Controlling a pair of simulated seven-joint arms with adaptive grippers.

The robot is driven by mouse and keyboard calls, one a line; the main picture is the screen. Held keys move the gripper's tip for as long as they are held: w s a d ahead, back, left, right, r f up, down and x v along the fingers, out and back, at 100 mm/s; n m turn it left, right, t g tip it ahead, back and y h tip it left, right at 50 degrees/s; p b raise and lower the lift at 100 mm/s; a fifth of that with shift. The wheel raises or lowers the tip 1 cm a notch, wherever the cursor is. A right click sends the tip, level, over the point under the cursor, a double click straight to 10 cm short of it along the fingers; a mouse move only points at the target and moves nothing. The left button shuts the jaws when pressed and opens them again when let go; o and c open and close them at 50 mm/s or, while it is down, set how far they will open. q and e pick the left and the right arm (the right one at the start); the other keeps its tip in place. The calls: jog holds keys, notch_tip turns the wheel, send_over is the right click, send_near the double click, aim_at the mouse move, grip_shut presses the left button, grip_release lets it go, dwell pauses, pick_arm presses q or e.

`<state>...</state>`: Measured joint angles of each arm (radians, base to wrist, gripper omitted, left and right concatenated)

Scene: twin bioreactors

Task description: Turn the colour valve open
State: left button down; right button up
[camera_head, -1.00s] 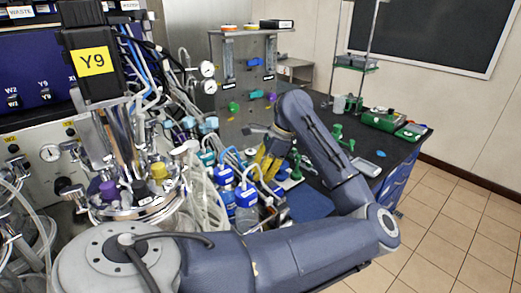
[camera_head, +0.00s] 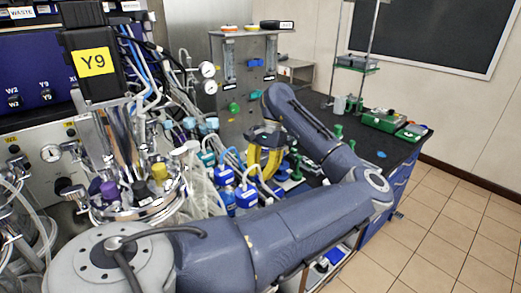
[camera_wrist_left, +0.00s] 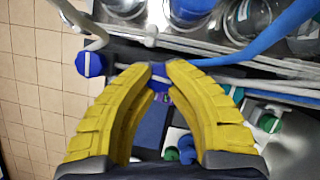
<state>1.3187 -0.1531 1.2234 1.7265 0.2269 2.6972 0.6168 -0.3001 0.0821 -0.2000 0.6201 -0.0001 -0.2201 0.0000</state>
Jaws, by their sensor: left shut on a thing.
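My left gripper (camera_head: 262,178) has yellow fingers pointing down among the bottles and tubing in front of the upright panel. In the left wrist view, its fingertips (camera_wrist_left: 159,74) are closed together on a small blue valve knob (camera_wrist_left: 158,70), which is mostly hidden between them. A second blue knob (camera_wrist_left: 90,64) with a white stripe sits just left of the fingers, apart from them. In the head view the held knob is hidden by the fingers. My right gripper is out of view.
Blue-capped bottles (camera_head: 246,196) stand close beside the fingers. The upright panel (camera_head: 228,60) carries coloured valves, including a green one (camera_head: 233,107) and a blue one (camera_head: 255,63). The black bench (camera_head: 400,150) lies to the right. A reactor with tubing stands left.

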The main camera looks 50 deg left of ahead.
pick_arm(q)
jog(key=shift+f+n+h, duration=0.15)
jog(key=shift+n+h, duration=0.15)
jog(key=shift+n, duration=0.3)
jog(key=c, duration=1.1)
grip_release()
jog(key=v, duration=1.2)
